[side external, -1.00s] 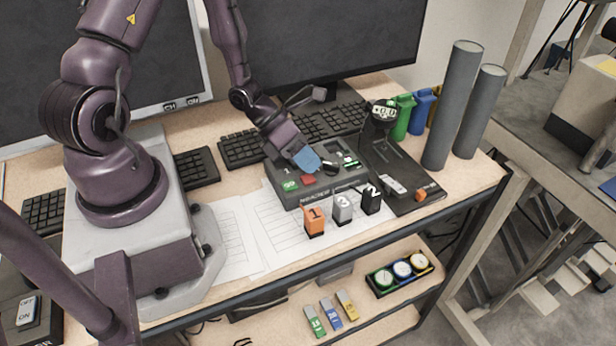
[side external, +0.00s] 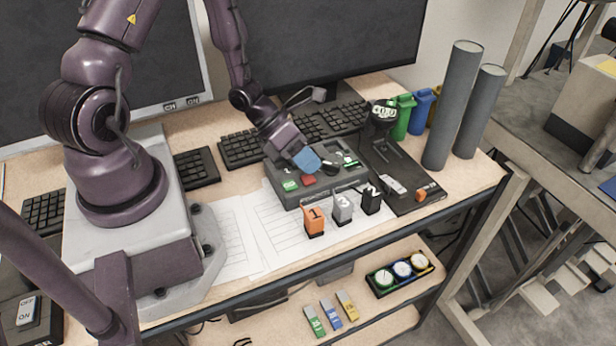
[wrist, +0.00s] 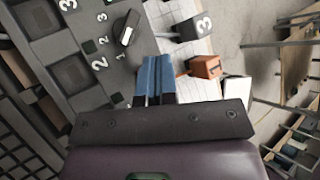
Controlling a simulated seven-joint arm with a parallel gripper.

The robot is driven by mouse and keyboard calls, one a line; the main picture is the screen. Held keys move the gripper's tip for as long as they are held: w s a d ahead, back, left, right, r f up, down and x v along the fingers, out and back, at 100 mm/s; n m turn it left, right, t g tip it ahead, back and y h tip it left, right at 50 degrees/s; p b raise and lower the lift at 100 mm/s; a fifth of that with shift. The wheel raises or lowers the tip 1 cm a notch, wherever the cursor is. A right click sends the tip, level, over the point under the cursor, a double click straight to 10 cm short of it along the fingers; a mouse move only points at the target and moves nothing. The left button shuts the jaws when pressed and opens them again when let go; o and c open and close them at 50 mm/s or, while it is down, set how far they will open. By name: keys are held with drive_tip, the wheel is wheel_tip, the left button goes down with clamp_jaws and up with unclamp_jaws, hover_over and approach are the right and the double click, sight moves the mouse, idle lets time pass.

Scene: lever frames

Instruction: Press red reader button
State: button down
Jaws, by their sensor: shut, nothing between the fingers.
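The reader is a dark grey box (side external: 345,184) on the table, with a red button (side external: 308,181) on its near left part beside a green button (side external: 290,186). My gripper (side external: 308,163) has blue fingers that are shut and empty. In the side view the fingertips are just above and behind the red button; I cannot tell whether they touch it. In the wrist view my gripper (wrist: 155,72) points at the reader's face (wrist: 105,25), and the red button is not visible, likely hidden by the fingers.
Orange (side external: 314,222), grey (side external: 343,209) and black (side external: 371,200) numbered blocks stand in front of the reader. Paper sheets (side external: 235,240) lie to its left. A keyboard (side external: 335,120) is behind, and a black stand with a gauge (side external: 383,112) is at right.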

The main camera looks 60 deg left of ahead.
sight(308, 177)
drive_tip(key=shift+f, duration=0.4)
drive_tip(key=shift+f, duration=0.35)
idle(0.5)
drive_tip(key=shift+r, duration=0.8)
drive_tip(key=shift+r, duration=2.5)
